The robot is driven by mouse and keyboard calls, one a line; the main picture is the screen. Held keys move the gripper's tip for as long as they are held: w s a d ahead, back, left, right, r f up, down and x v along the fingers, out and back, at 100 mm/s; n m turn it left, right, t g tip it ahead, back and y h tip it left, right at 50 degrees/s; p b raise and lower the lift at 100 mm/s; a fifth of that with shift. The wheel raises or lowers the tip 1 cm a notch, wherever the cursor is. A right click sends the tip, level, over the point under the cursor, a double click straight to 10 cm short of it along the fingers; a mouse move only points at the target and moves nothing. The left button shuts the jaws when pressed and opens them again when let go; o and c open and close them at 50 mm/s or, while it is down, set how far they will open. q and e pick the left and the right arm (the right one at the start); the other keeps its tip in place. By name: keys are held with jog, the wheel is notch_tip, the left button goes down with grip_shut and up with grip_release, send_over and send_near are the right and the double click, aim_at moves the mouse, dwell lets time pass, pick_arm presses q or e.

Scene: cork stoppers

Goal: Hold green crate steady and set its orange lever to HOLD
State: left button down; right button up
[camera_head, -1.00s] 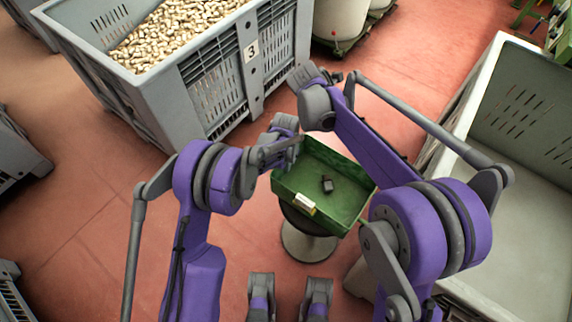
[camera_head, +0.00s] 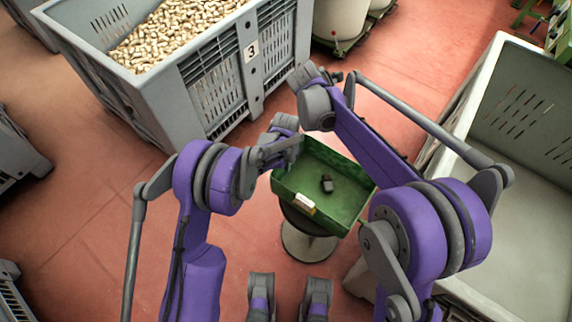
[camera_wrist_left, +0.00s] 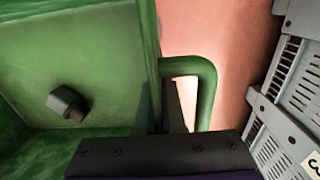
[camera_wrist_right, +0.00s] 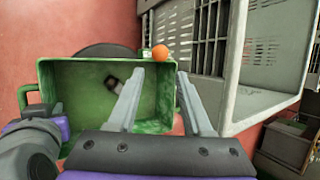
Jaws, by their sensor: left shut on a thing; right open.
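The green crate (camera_head: 350,217) sits on a round stand, with a dark block (camera_head: 327,184) on its inner floor and a pale label (camera_head: 304,203) on its near edge. My left gripper (camera_head: 292,150) is at its left side. In the left wrist view it is shut on the crate's green handle (camera_wrist_left: 207,88). In the right wrist view an orange ball-shaped knob (camera_wrist_right: 160,52) shows at the crate's rim. My right gripper (camera_wrist_right: 160,72) is open over the crate, its fingertips short of the knob in the picture. The lever's shaft and any HOLD mark are not visible.
A large grey bin (camera_head: 160,95) full of corks stands behind left. An empty pale bin (camera_head: 520,215) stands at right. The round stand (camera_head: 305,240) is under the crate. Red floor (camera_head: 90,210) is open at left.

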jog(key=shift+c, duration=0.2)
jog(key=shift+a, duration=0.1)
jog(key=c, duration=0.7)
jog(key=a+m, duration=0.1)
jog(key=m, duration=0.1)
jog(key=s+a+m+y, duration=0.1)
jog(key=a+m, duration=0.1)
jog(key=s+a+m+y, duration=0.1)
jog(key=m, duration=0.2)
jog(key=shift+a+r+g, duration=0.25)
jog(key=shift+r+g, duration=0.1)
jog(key=shift+g, duration=0.05)
grip_shut()
